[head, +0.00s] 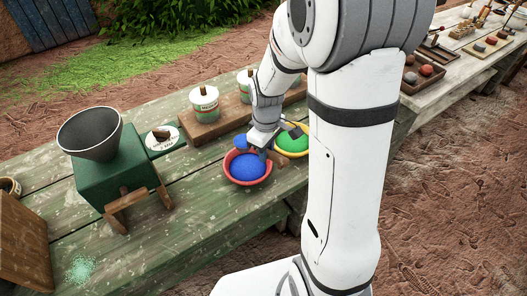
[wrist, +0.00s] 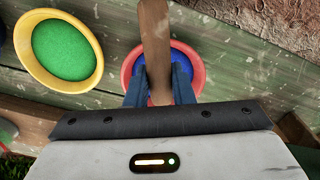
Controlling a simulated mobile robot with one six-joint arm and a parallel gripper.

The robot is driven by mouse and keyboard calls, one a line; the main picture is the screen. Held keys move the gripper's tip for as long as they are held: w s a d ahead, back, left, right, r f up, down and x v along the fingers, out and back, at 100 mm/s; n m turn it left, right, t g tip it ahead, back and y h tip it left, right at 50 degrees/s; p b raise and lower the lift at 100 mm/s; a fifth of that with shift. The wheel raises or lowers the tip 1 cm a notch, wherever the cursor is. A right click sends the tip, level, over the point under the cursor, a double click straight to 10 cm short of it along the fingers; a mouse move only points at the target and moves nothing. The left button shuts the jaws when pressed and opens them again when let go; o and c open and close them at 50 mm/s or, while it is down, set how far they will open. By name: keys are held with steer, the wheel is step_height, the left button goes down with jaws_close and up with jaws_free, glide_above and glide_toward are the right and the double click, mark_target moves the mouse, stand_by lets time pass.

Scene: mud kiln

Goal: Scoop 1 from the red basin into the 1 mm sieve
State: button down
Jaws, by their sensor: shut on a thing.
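The red basin (head: 247,182) sits on the green plank table, full of blue powder; its rim also shows in the wrist view (wrist: 127,72). My gripper (head: 263,137) is above its far rim. In the wrist view my gripper (wrist: 160,92) is shut on the brown wooden handle (wrist: 156,40) of a scoop. A rounded blue patch (head: 243,142) beside the gripper looks like powder in the scoop's bowl.
A yellow basin (wrist: 62,50) of green powder stands beside the red one. Two labelled cans (head: 205,104) stand on a wooden block behind. A white label plate (head: 163,138) is beside the green box (head: 110,175). Pale powder (head: 80,269) lies on the table at front left.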

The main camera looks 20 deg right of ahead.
mark_target(239, 141)
stand_by(0.4)
steer(key=w+f+m, duration=0.1)
steer(key=w+m, duration=0.1)
steer(key=w, duration=0.2)
steer(key=w+f+m, duration=0.2)
steer(key=w+m, duration=0.1)
steer(key=w+f+m, duration=0.1)
steer(key=w+m, duration=0.1)
steer(key=w, duration=0.2)
steer(key=shift+w+a+f+m, duration=0.3)
steer(key=shift+a+f, duration=0.05)
steer(key=shift+a, duration=0.05)
steer(key=shift+w+a+f+m, duration=0.15)
steer(key=shift+w+a+m, duration=0.1)
steer(key=shift+w+m, duration=0.1)
